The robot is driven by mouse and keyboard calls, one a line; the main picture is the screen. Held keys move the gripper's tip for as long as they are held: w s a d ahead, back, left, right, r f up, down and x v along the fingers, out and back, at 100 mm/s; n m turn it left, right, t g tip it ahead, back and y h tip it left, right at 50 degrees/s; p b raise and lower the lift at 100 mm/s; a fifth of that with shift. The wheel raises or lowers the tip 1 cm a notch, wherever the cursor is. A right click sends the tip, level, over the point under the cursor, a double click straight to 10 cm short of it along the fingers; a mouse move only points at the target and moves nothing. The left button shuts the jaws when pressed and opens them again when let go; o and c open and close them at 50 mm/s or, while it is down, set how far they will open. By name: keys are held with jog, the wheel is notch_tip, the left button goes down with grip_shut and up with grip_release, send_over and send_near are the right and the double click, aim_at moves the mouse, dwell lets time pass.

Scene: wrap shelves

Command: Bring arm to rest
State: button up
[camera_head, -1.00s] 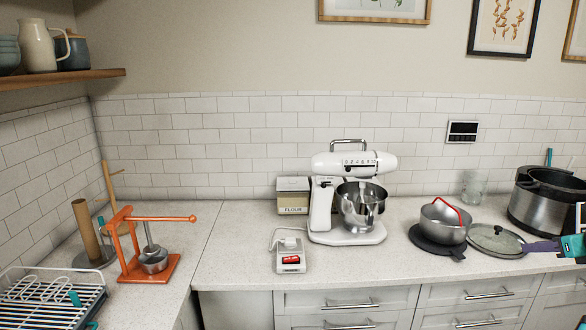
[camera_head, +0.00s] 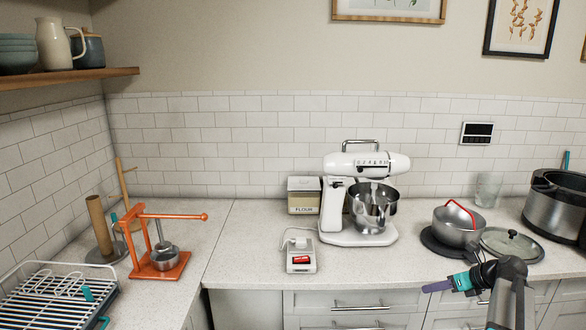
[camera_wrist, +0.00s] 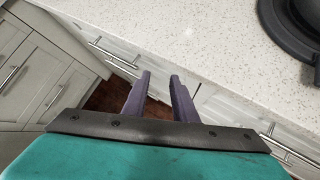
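My gripper (camera_head: 438,286) is at the lower right of the head view, its purple fingers pointing left in front of the drawers and the counter's front edge. My dark arm comes in from the bottom right behind its teal body. In the wrist view the two purple fingers (camera_wrist: 157,95) stand apart with a gap between them. Nothing is between them; the floor and drawer fronts show through the gap.
The counter (camera_head: 250,245) holds a stand mixer (camera_head: 357,190), a flour box (camera_head: 304,197), an orange press (camera_head: 160,262), and a metal pot (camera_head: 452,228) on a dark plate. A glass lid (camera_head: 512,245) lies near my arm. A dish rack (camera_head: 60,290) stands at left.

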jog(key=s+a+f+n+g+y, duration=0.1)
jog(key=s+a+f+n+g, duration=0.2)
jog(key=a+f, duration=0.9)
jog(key=s+a+f+n+g, duration=0.2)
jog(key=s+a+f+g, duration=0.1)
jog(key=a+f, duration=0.85)
jog(key=s+a+f+n+g, duration=0.4)
jog(key=s+a+f+n, duration=0.2)
jog(key=s+a+f, duration=0.6)
jog(key=s+d+f+n+g+h, duration=0.1)
jog(key=s+f+n+h, duration=0.2)
jog(key=s+n, duration=0.7)
jog(key=s+d+f+n+g+h, duration=0.1)
jog(key=s+f+n+g+h, duration=0.1)
jog(key=s+n, duration=0.9)
notch_tip(320, 180, down, 3)
jog(key=shift+s+d+r+n+h, duration=0.15)
jog(key=shift+s+d+n+h, duration=0.2)
jog(key=shift+n+h, duration=0.2)
